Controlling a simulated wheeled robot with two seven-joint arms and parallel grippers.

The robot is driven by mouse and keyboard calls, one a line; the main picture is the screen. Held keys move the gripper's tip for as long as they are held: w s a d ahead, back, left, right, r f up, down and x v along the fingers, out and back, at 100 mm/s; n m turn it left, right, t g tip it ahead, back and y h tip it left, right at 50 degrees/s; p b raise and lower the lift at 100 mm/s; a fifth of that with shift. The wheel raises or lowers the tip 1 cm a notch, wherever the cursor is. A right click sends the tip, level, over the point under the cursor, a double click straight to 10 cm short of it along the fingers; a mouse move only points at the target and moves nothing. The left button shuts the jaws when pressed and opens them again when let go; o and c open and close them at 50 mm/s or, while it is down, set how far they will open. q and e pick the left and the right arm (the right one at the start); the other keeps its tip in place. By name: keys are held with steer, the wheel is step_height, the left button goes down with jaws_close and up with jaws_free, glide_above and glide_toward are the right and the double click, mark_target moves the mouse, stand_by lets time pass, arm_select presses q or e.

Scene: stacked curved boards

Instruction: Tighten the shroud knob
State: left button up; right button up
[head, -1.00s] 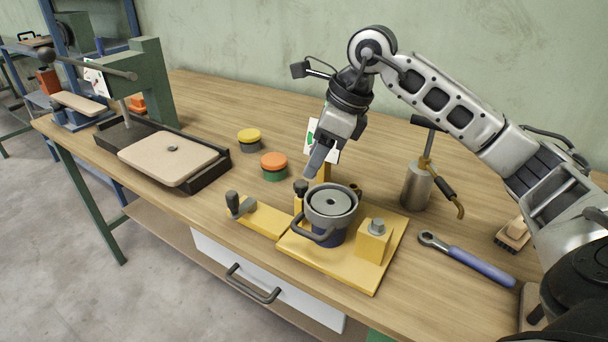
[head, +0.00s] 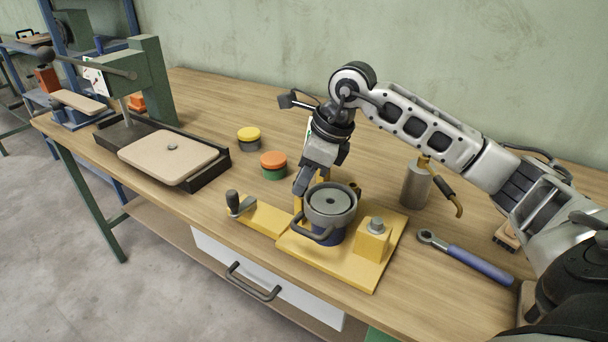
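A yellow fixture (head: 340,268) stands on the workbench and holds a round grey shroud (head: 331,201) with a curved handle over a dark blue base. A small dark knob showed at the shroud's left side; my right gripper (head: 299,188) now covers that spot. The gripper points down there, its fingers at or just above the yellow post (head: 298,208). I cannot tell whether the fingers touch the knob or how far they are apart. My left gripper is not in view.
A grey bolt (head: 376,224) sits on the fixture's right block. A blue-handled wrench (head: 466,258) and a torch canister (head: 416,184) lie and stand to the right. Orange-lidded (head: 273,165) and yellow-lidded (head: 249,138) tins stand behind. A green press (head: 152,85) is at the left.

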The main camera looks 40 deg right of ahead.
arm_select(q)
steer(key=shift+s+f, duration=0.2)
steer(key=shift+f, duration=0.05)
arm_select(e)
steer(key=shift+m, duration=0.5)
steer(key=shift+m+t+h+b, duration=0.3)
steer(key=shift+m+h+b, duration=0.1)
steer(key=shift+m+b, duration=0.15)
steer(key=shift+a+m+h, duration=0.1)
steer(key=shift+m+h, duration=0.2)
steer(key=shift+m, duration=0.55)
steer(key=shift+m+h+b, duration=0.4)
steer(key=shift+m+b, duration=0.25)
steer(key=shift+m, duration=0.55)
steer(key=shift+a+m+t+h, duration=0.1)
steer(key=shift+m+t+h, duration=0.3)
steer(key=shift+m, duration=0.8)
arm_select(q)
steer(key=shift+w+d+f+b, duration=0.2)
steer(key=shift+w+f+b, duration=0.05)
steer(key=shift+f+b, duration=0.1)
arm_select(e)
steer(key=shift+m, duration=0.3)
steer(key=shift+r, duration=0.1)
